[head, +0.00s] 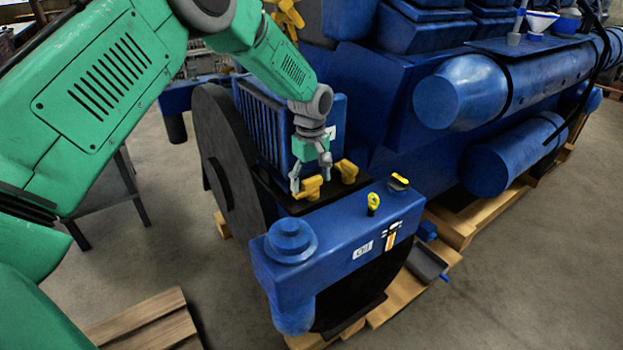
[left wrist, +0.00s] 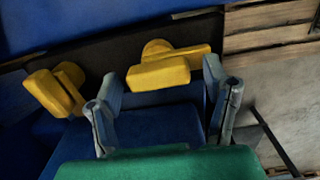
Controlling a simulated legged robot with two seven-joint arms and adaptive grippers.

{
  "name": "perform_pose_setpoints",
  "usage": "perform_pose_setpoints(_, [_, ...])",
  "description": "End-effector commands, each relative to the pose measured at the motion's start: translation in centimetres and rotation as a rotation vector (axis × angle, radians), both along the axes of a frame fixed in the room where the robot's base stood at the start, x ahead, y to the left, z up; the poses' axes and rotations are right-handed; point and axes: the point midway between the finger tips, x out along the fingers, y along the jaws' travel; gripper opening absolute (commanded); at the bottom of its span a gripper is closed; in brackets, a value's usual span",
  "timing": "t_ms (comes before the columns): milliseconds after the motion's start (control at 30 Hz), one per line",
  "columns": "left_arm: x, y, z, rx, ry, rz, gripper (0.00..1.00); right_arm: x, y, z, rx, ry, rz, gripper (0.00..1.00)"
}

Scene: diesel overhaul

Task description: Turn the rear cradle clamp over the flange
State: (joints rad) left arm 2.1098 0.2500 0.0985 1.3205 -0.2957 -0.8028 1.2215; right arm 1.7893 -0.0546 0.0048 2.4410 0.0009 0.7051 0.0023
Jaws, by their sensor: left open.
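Two yellow clamps sit on the dark flange strip between the blue finned box and the blue front housing. One clamp (head: 307,188) is close under my left gripper (head: 311,176); the other clamp (head: 346,170) is just to its right. I cannot tell from a label which one is the rear clamp. In the left wrist view my left gripper (left wrist: 164,92) is open, its two fingers apart. The nearer clamp (left wrist: 160,73) shows between and just beyond the fingertips, with its bar running sideways. The other clamp (left wrist: 56,90) lies outside the left finger. Contact is not visible.
The blue housing (head: 330,235) carries a yellow ring (head: 373,202) and a round cap (head: 291,238). A large dark disc (head: 222,160) stands left of the finned box (head: 262,125). Blue cylinders (head: 460,92) fill the right. Wooden pallets (head: 145,322) lie on the floor.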

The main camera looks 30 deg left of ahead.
Motion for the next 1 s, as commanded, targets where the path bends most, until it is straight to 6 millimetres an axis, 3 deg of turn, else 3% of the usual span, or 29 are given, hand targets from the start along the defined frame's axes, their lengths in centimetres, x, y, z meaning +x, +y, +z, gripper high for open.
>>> perform_pose_setpoints(200, [0.0,-0.1,0.1,0.002,-0.001,-0.001,0.69,0.0,0.0,0.0,0.0,0.0,0.0,0.0])
perform_pose_setpoints(333, [0.0,-0.1,0.1,0.001,-0.001,-0.001,0.23,0.0,0.0,0.0,0.0,0.0,0.0,0.0])
perform_pose_setpoints(367, [0.0,-0.1,0.0,0.001,-0.001,-0.001,0.19,0.0,0.0,0.0,0.0,0.0,0.0,0.0])
perform_pose_setpoints(767, [0.1,0.0,0.1,0.001,-0.001,-0.05,0.19,0.0,0.0,0.3,0.0,0.0,0.0,0.0])
perform_pose_setpoints(1000, [0.1,0.0,0.1,0.002,-0.002,-0.2,0.19,0.0,0.0,1.0,0.0,0.0,0.0,0.0])
